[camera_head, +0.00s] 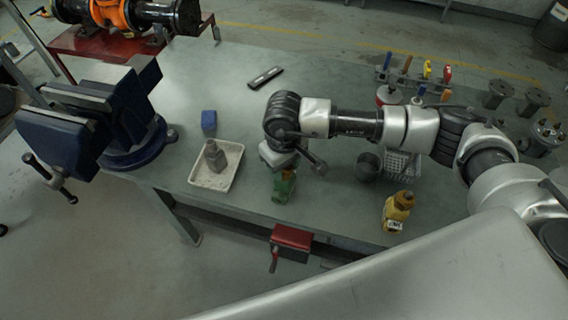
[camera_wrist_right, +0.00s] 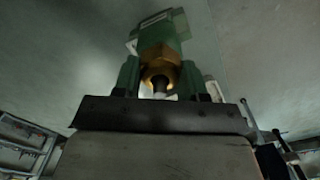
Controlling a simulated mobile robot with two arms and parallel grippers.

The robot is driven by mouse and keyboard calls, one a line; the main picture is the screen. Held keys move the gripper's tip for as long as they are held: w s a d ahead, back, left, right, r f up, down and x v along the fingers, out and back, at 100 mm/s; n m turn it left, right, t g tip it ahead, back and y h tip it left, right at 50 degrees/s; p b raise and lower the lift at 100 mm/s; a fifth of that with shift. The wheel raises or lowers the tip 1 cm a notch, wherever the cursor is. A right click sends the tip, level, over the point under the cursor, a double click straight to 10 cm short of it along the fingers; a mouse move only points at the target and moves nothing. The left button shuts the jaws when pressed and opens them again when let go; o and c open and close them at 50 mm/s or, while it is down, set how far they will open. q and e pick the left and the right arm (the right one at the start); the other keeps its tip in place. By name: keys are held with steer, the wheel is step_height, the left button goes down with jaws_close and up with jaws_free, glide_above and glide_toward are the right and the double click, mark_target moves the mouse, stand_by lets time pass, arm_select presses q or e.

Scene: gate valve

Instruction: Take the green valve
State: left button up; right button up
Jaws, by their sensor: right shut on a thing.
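The green valve (camera_head: 284,187) is near the front edge of the workbench, below the end of my right arm in the head view. My right gripper (camera_head: 283,172) is shut on it, and its fingers are mostly hidden by the wrist. In the right wrist view the green valve (camera_wrist_right: 162,35), with a brass hexagonal nut, stands out in front of the dark gripper base. I cannot tell whether the valve touches the bench. My left gripper is not in view.
A white tray (camera_head: 232,178) with a grey part (camera_head: 214,156), a blue block (camera_head: 209,121) and a blue vise (camera_head: 122,125) are to the left. A dark cup (camera_head: 367,167), white basket (camera_head: 413,166) and yellow bottle (camera_head: 397,212) are to the right.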

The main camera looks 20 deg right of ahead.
steer(key=shift+w+r, duration=0.1)
steer(key=shift+r, duration=0.5)
stand_by(0.6)
steer(key=shift+r, duration=0.15)
